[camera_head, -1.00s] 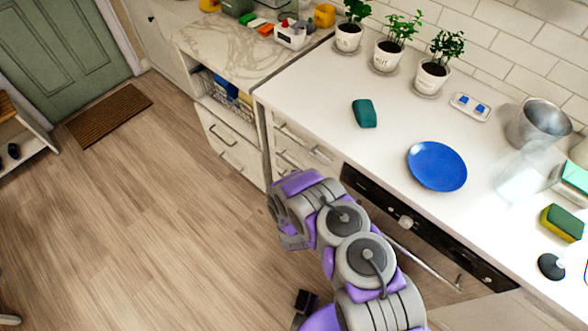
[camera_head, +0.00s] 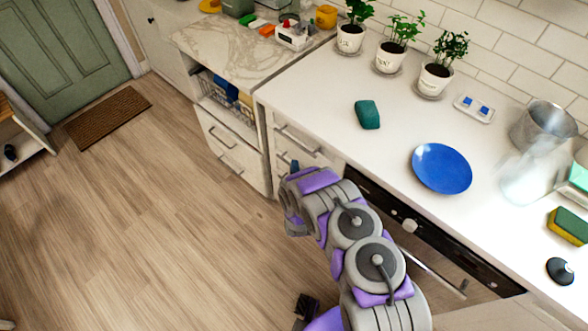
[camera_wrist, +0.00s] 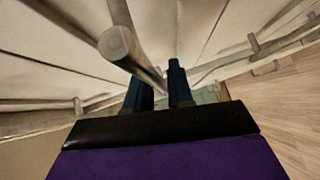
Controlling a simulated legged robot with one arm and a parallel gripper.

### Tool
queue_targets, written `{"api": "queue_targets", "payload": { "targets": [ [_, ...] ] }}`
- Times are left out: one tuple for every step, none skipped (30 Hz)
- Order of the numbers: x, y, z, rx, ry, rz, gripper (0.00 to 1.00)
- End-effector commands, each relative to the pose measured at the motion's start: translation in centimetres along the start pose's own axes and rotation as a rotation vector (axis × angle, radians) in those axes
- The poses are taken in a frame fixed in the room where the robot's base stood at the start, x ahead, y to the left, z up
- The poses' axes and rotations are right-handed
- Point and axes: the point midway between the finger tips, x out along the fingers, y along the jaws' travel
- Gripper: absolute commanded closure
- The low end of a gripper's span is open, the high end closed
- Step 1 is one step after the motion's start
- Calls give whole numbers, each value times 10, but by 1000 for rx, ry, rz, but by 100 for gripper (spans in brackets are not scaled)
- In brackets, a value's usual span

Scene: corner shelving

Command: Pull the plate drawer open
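A stack of pale drawers with bar handles stands under the white counter; its top drawer (camera_head: 300,140) looks shut. Which one is the plate drawer cannot be told. My gripper (camera_wrist: 160,82) shows two dark blue fingers, spread apart, in the wrist view. A round metal handle bar (camera_wrist: 122,48) runs close in front of them, its far end reaching toward the gap between the fingers. Whether it lies fully between them is unclear. In the head view a dark blue fingertip (camera_head: 294,166) shows at the drawer fronts below the top handle; my arm hides the lower drawers.
A dishwasher or oven with a black panel (camera_head: 440,240) is right of the drawers, close to my arm. A blue plate (camera_head: 442,168) and teal sponge (camera_head: 367,115) lie on the counter. The wood floor (camera_head: 150,220) on the left is clear.

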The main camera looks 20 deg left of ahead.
Motion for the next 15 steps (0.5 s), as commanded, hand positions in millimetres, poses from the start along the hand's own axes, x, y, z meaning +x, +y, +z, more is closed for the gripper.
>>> {"api": "queue_targets", "payload": {
  "targets": [
    [-1, -1, 3, 0, -4, -3, 87],
    [-1, -1, 3, 0, -4, -3, 90],
    [-1, -1, 3, 0, -4, -4, 93],
    [-1, -1, 3, 0, -5, -4, 96],
    [-1, -2, 3, 0, -5, -5, 99],
    [-1, -2, 3, -1, -6, -5, 100],
    [-1, -3, 3, -2, -7, -5, 100],
    [0, -3, 2, -3, -8, -6, 100],
    [0, -3, 2, -4, -8, -6, 100],
    [0, -4, 2, -4, -9, -6, 100],
    [0, -4, 2, -4, -9, -6, 100],
    [0, -4, 1, -5, -9, -7, 100],
    [1, -4, 1, -5, -8, -7, 100],
    [1, -4, 1, -5, -8, -7, 100],
    [1, -4, 1, -4, -7, -7, 100]
  ]
}}
